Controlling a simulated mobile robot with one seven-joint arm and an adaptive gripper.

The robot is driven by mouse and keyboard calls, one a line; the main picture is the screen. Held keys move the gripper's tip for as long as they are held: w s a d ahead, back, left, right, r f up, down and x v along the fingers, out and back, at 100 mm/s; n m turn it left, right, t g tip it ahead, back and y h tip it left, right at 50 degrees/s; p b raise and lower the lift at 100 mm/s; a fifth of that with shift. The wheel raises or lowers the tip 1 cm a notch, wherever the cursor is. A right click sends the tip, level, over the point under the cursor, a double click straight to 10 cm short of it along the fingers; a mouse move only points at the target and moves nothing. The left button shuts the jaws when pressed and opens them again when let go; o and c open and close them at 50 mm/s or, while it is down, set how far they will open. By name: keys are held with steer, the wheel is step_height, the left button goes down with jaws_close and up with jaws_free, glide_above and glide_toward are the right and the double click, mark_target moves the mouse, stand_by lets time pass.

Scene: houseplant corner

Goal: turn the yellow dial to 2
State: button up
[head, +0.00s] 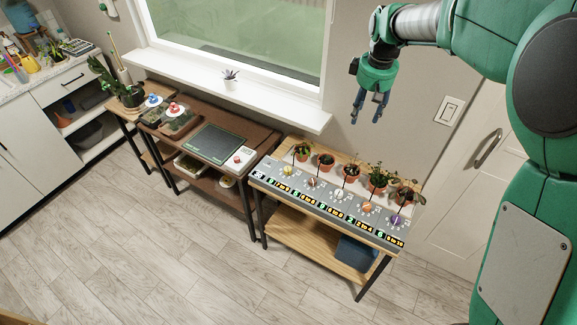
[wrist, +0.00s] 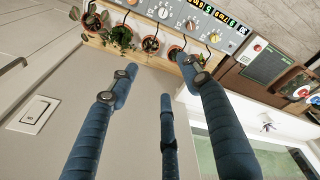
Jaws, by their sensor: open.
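The yellow dial (head: 287,170) appears to be the leftmost in a row of several coloured dials on the sloped grey panel (head: 262,172) in the head view; its pointer is too small to read. An orange dial (head: 369,207) of similar hue sits nearer the right end, beside a purple one (head: 396,220). My gripper (head: 370,106) is open and empty, high above and behind the panel, near the wall. In the wrist view its fingers (wrist: 158,82) are spread, with the panel (wrist: 178,12) beyond them at the top.
Several potted plants (head: 325,162) with thin stakes stand in a row behind the panel. To the left, a brown table holds a dark mat (head: 213,143) and a white box with a red knob (head: 236,160). A white window sill (head: 190,72) juts out behind. Air above the panel looks clear.

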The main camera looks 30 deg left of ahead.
steer(key=w+a+f+n, duration=0.2)
steer(key=a+f+n, duration=0.1)
steer(key=a+f, duration=1)
steer(key=n+g, duration=0.2)
steer(key=n, duration=0.1)
glide_above(288, 168)
step_height(288, 168, down, 14)
steer(key=shift+s+h+p, duration=0.15)
steer(key=shift+h+p, duration=0.25)
steer(key=shift+p, duration=0.05)
steer(key=shift+f, duration=0.1)
step_height(288, 168, down, 14)
steer(key=shift+r+b, duration=0.25)
steer(key=shift+b, duration=0.35)
steer(key=c, duration=1.2)
